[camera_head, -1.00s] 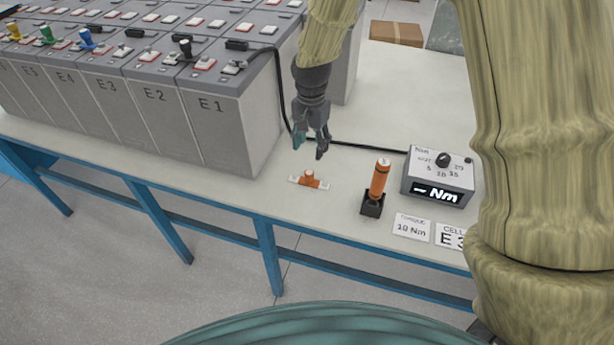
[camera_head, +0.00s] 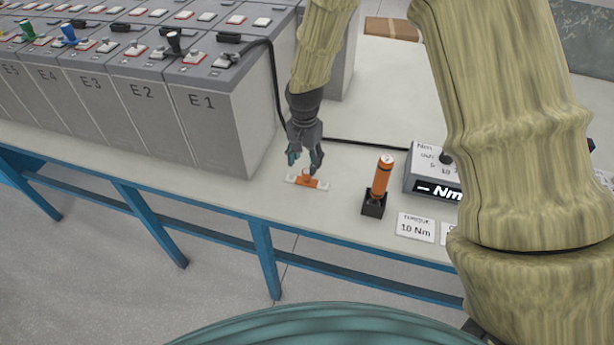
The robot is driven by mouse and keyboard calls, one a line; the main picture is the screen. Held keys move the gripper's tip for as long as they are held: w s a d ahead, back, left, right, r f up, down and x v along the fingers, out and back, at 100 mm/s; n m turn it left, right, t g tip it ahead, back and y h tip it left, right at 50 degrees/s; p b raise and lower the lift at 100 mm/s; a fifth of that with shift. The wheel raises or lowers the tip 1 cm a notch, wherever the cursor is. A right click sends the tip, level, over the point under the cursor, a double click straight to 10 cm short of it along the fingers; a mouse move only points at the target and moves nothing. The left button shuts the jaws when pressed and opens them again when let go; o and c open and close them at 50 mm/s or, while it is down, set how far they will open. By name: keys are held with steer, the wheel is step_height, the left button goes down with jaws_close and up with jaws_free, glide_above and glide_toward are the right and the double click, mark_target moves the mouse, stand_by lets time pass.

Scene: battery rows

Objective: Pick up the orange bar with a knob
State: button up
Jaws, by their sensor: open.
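The orange bar with a knob (camera_head: 307,182) lies flat on the light tabletop, near its front edge. It has pale ends and a small orange knob standing up in its middle. My gripper (camera_head: 304,164) points down just above the bar, with its fingers apart on either side of the knob. Nothing is held in it. I cannot tell whether the fingertips touch the knob or are still a little above or behind it.
An orange cylindrical tool (camera_head: 382,178) stands in a black holder (camera_head: 374,205) right of the bar. A torque display box (camera_head: 431,175) and a "10 Nm" card (camera_head: 415,227) are further right. Grey battery cells (camera_head: 215,125) stand close on the left. A black cable (camera_head: 360,143) runs behind.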

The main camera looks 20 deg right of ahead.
mark_target(306, 172)
steer(key=shift+s+f+p, duration=0.25)
steer(key=shift+f+p, duration=0.15)
steer(key=shift+f, duration=0.3)
steer(key=shift+s+d+f+p, duration=0.1)
steer(key=shift+f+p, duration=0.25)
steer(key=shift+f, duration=0.75)
steer(key=shift+s+d+f+p, duration=0.1)
steer(key=shift+f+p, duration=0.25)
steer(key=shift+f, duration=0.7)
steer(key=shift+a, duration=0.1)
jaws_close()
